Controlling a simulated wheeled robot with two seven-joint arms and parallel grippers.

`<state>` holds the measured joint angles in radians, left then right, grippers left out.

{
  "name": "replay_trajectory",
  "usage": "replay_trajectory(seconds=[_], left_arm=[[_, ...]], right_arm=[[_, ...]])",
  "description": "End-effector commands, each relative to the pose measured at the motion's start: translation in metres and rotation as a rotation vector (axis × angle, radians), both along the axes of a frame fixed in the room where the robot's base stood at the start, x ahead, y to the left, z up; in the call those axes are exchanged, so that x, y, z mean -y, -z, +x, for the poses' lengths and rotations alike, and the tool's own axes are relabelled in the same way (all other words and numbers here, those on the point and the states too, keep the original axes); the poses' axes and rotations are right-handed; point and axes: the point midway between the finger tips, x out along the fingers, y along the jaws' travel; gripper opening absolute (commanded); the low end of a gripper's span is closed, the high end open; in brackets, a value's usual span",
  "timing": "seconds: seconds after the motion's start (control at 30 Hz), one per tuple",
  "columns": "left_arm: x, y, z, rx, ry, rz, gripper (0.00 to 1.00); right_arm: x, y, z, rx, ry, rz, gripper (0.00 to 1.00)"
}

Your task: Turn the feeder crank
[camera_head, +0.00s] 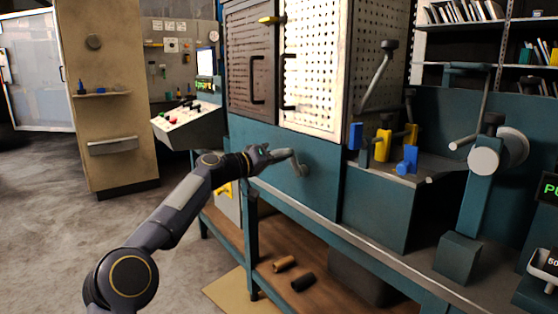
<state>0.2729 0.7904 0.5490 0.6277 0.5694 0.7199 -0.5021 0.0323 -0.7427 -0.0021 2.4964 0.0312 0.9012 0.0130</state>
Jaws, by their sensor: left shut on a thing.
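A grey metal crank (297,163) sticks out from the teal front panel below the perforated doors, near the middle of the view. Its hub is at the right end, against the panel, and its handle points left. My left gripper (266,155) reaches in from the left and is shut on the handle end of this crank. The fingers and the grip hide that end of the handle. My right gripper is not in view.
Perforated cabinet doors (313,67) stand above the crank. Blue and yellow blocks (382,145) sit to the right, near another crank with a round hub (484,160). A lower wooden shelf (328,290) holds dark and tan cylinders. The floor at left is clear.

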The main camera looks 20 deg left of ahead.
Motion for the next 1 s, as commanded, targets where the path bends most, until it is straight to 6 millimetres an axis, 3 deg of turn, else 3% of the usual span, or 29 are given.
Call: replay_trajectory(seconds=[0.5,0.53,0.67,1.0], left_arm=[[0.0028,0.002,-0.0007,0.006,0.008,0.015,0.0],[0.0028,0.002,-0.0007,0.006,0.008,0.015,0.26],[0.0022,0.0014,-0.0006,0.006,0.006,0.014,0.43],[-0.0026,0.0004,-0.0038,0.009,0.001,0.014,0.43]], right_arm=[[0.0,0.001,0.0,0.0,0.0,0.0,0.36],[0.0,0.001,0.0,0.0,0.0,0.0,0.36],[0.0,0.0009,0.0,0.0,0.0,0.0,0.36],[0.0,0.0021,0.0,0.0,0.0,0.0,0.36]])
